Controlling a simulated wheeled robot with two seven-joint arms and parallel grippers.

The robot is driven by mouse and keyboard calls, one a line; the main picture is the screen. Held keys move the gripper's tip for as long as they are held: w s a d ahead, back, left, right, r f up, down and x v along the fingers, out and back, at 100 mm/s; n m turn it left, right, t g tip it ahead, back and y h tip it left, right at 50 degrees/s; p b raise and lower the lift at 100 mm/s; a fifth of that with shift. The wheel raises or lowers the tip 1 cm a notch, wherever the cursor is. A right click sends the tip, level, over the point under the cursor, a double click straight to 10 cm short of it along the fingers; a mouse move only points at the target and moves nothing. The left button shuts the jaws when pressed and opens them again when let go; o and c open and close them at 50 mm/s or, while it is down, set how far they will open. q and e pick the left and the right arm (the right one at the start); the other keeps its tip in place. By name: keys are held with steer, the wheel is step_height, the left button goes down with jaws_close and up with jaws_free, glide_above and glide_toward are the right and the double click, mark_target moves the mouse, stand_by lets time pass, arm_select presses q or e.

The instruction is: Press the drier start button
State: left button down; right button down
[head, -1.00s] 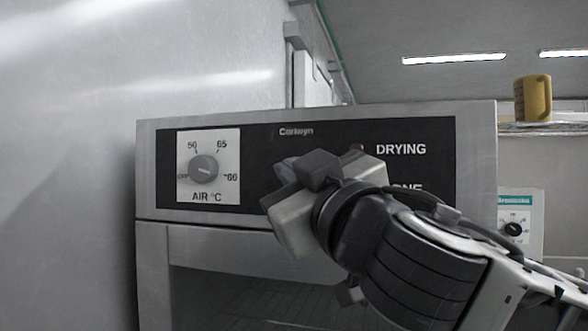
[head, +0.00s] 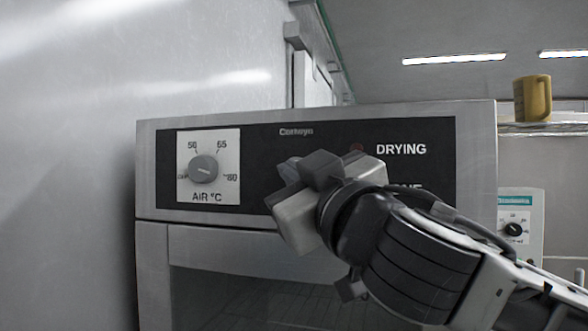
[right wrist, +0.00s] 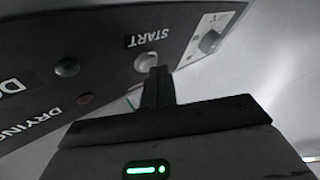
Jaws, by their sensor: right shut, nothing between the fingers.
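The drier (head: 480,150) fills the middle of the head view, with a black control panel (head: 255,150) across its top. In the right wrist view the panel is upside down, and the pale round start button (right wrist: 145,61) sits by the word START. My right gripper (right wrist: 160,70) is shut and empty. Its fingertips overlap the button's edge in that view; I cannot tell whether they touch it. In the head view my right gripper (head: 290,172) is in front of the panel, right of the dial, and hides the START label. My left gripper is not in view.
The air temperature dial (head: 204,169) is left of my right gripper. A red lamp (head: 357,147) by DRYING and a dark green lamp (right wrist: 67,68) sit on the panel. A yellow mug (head: 532,98) stands on a shelf at right. A grey wall surface (head: 70,150) is close at left.

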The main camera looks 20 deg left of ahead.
steer(key=shift+w, duration=0.3)
stand_by(0.5)
steer(key=shift+s, duration=0.9)
steer(key=shift+b, duration=0.3)
steer(key=s+b, duration=0.1)
steer(key=s, duration=0.4)
steer(key=shift+a, duration=0.1)
stand_by(0.4)
